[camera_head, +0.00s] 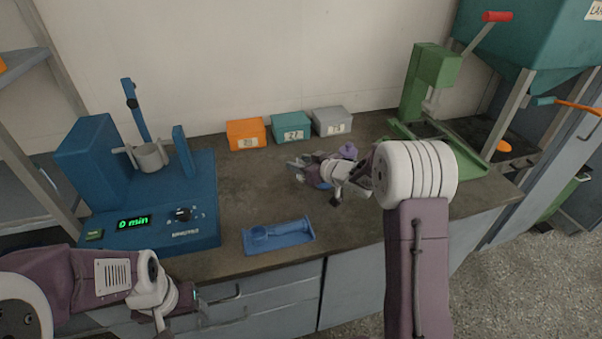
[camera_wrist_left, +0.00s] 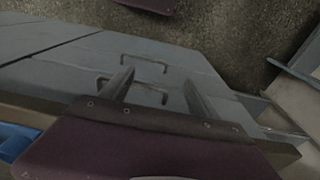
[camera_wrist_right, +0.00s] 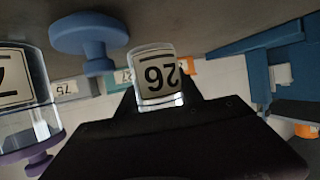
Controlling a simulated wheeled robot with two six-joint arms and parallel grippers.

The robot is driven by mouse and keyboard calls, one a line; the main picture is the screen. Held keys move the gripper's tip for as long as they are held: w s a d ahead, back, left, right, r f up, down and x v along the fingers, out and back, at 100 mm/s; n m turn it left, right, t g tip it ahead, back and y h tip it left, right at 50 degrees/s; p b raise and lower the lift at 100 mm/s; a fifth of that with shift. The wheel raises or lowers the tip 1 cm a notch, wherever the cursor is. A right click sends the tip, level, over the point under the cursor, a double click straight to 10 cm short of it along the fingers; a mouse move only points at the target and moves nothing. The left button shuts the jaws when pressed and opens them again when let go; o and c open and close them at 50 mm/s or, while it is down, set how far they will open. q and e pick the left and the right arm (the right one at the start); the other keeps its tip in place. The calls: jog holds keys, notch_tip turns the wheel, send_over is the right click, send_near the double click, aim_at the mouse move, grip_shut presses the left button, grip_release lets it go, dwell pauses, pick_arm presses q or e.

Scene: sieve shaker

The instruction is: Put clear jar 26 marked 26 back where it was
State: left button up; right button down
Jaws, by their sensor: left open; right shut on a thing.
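Clear jar 26 (camera_wrist_right: 157,78) is between the fingers of my right gripper (camera_wrist_right: 158,98), its "26" label upside down in the right wrist view. My right gripper is shut on it over the counter. In the head view, my right gripper (camera_head: 303,168) is over the middle of the counter, and its own parts mostly hide the jar. A blue lid-like piece with a knob (camera_wrist_right: 85,38) is beside the jar in the right wrist view. My left gripper (camera_wrist_left: 158,88) is open and empty, in front of the drawers.
A clear jar with a purple knobbed lid (camera_wrist_right: 30,110) stands close beside my right gripper. Orange (camera_head: 247,133), teal (camera_head: 291,127) and grey (camera_head: 332,122) boxes line the wall. A blue machine (camera_head: 150,210) is left, a green press (camera_head: 435,75) right, a blue tray (camera_head: 290,234) in front.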

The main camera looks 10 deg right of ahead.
jog(key=shift+w+f, duration=0.1)
jog(key=shift+f, duration=0.85)
jog(key=shift+d+f, duration=0.1)
pick_arm(q)
jog(key=shift+f, duration=0.45)
pick_arm(e)
jog(key=shift+f, duration=0.1)
jog(key=c, duration=0.8)
grip_release()
pick_arm(q)
jog(key=shift+f, duration=0.1)
pick_arm(e)
jog(key=shift+o, duration=0.2)
